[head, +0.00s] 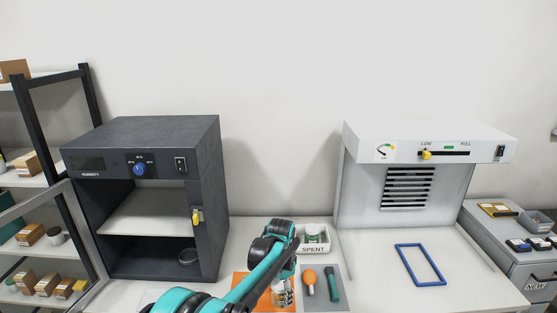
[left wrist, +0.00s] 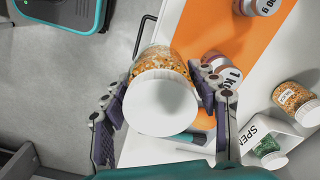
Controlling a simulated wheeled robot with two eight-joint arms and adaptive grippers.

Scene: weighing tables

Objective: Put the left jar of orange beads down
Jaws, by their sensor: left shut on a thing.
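My left gripper (left wrist: 167,78) is shut on a jar of orange beads (left wrist: 162,92) with a white lid, its fingers on either side. In the left wrist view the lid faces the camera and the beads show beyond it. The jar overlaps the table edge and the orange mat (left wrist: 200,30) in this view; I cannot tell whether its base touches anything. In the head view my left arm bends down over the orange mat (head: 243,282) and mostly hides the jar. My right gripper is out of view.
Metal weights (left wrist: 220,68) are close beside the held jar. A white SPENT tray (head: 313,249) holds a jar of green beads (left wrist: 270,153). A grey mat (head: 322,299) carries two tools. The dark cabinet (head: 148,272) stands left; a blue frame (head: 421,283) lies right.

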